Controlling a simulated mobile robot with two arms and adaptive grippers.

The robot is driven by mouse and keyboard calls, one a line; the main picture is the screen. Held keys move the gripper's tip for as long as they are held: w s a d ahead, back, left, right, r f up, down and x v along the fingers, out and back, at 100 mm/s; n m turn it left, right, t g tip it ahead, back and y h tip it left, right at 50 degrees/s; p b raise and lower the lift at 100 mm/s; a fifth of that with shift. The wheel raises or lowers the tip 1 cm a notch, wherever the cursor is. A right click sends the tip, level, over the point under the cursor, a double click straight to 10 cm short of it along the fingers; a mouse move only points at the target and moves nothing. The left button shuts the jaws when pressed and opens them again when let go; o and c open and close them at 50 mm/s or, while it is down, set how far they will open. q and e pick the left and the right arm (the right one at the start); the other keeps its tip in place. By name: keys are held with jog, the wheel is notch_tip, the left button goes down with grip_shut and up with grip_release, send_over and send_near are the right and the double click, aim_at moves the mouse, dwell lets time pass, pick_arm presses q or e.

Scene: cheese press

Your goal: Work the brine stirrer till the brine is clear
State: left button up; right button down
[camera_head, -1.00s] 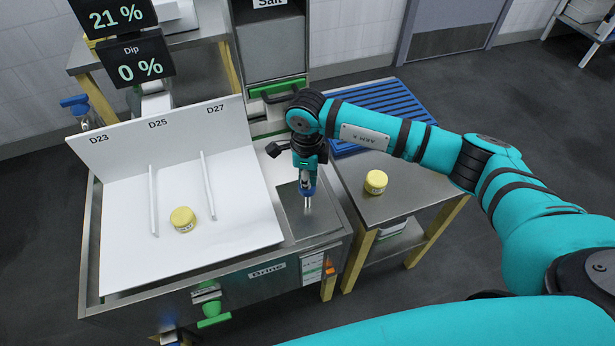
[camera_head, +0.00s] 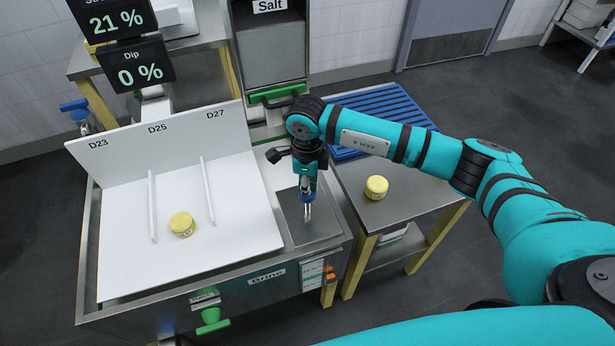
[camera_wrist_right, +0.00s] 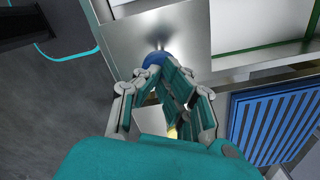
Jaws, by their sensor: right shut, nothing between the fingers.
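The steel brine vat (camera_head: 265,276) stands at the centre left, with a white divided board over most of it. My right gripper (camera_head: 307,198) points down over the bare steel panel (camera_head: 325,224) at the vat's right end. Its fingers are shut with nothing between them. A blue rounded knob (camera_wrist_right: 158,59) on a thin metal shaft is at the fingertips in the right wrist view, seemingly touching them; the fingers partly hide it. The liquid is not visible. The upper display (camera_head: 112,19) reads 21 %, its label cut off; the Dip display (camera_head: 141,72) reads 0 %. My left gripper is not in view.
A salt bin (camera_head: 268,50) stands behind. A green handle (camera_head: 213,327) is on the vat's front.

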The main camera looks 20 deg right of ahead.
jog(key=shift+r+p, duration=1.05)
jog(key=shift+r, duration=1.05)
jog(key=shift+r+p, duration=0.6)
jog(key=shift+r, duration=0.55)
notch_tip(320, 180, up, 4)
jog(key=shift+f+p, duration=0.1)
jog(key=shift+p, duration=0.7)
